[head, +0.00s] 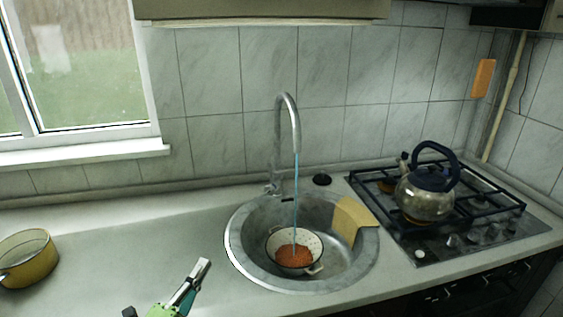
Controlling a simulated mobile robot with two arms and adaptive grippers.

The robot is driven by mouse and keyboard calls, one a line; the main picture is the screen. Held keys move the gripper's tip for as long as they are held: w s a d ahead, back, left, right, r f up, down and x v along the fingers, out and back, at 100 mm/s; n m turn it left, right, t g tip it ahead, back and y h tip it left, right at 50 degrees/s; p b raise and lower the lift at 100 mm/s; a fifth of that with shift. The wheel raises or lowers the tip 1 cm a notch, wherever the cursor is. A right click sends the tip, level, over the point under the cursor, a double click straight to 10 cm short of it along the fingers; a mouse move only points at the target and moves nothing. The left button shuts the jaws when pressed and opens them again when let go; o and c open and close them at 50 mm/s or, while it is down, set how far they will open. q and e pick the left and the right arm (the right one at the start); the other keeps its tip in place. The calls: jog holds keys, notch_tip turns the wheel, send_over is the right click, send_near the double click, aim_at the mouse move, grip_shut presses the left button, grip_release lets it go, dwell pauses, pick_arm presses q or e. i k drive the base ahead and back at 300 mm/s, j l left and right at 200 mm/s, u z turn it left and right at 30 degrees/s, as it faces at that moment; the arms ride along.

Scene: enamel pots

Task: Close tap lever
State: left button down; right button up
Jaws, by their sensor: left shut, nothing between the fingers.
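The grey tap (278,135) stands behind the round sink (232,240) with its spout arching forward. A thin blue stream of water (296,190) runs from the spout down into the bowl below. The small tap lever (271,188) is at the base of the tap; its exact angle is too small to tell. My left gripper (203,265) is shut and empty, over the counter to the left of the sink, in front of and apart from the tap lever. My right gripper is out of view.
A white colander (311,242) with orange-red contents sits in the sink. A yellow cloth or board (352,217) hangs over the sink's right rim. A kettle (425,200) stands on the hob at right, a yellow pot (40,265) at far left. The counter (130,225) between pot and sink is clear.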

aim_at(272, 181)
jog(key=i+l, duration=0.3)
jog(key=i, duration=0.15)
jog(key=i+l, duration=0.25)
jog(key=i, duration=0.2)
